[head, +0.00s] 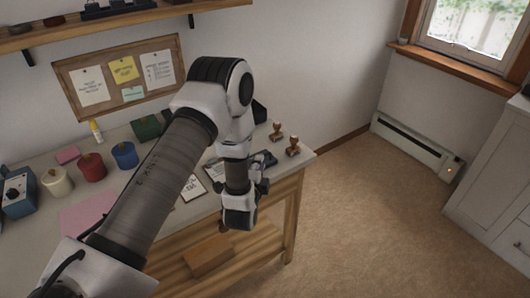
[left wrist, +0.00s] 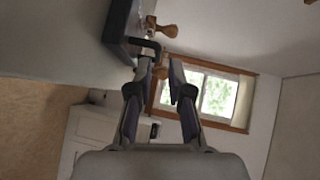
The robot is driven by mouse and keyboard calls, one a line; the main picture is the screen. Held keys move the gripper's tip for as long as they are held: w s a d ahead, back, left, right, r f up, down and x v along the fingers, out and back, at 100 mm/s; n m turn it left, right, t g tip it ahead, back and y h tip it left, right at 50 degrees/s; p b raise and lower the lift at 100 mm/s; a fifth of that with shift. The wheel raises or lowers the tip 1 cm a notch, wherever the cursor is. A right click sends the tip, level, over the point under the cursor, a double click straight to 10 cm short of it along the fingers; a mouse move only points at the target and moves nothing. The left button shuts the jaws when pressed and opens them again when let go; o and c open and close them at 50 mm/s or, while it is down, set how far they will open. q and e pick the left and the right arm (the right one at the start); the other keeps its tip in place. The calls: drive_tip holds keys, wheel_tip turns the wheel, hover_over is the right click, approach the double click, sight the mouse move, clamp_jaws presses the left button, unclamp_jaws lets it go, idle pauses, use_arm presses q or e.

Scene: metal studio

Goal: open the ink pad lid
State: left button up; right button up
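The ink pad (head: 267,158) is a small dark blue-black box near the right end of the desk, partly hidden by my left arm in the head view. In the left wrist view the ink pad (left wrist: 119,24) is at the top, with a dark bent tab standing out from its edge. My left gripper (left wrist: 158,72) is open, and its fingers are apart. The tab is just beyond the fingertips, close to the left one; I cannot tell if they touch. In the head view my left gripper (head: 262,187) is small beside the desk's front edge. The right gripper is not in view.
Two wooden stamps, one nearer (head: 293,146) and one farther (head: 277,132), stand at the desk's right corner. Paper cards (head: 193,187) lie left of my wrist. Red (head: 92,167) and blue (head: 124,155) pots are farther left. The floor right of the desk is clear.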

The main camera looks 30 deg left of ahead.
use_arm(q)
drive_tip(key=x, duration=0.5)
drive_tip(key=shift+w+f, duration=0.2)
drive_tip(key=shift+s, duration=0.1)
clamp_jaws()
drive_tip(key=shift+r, duration=0.1)
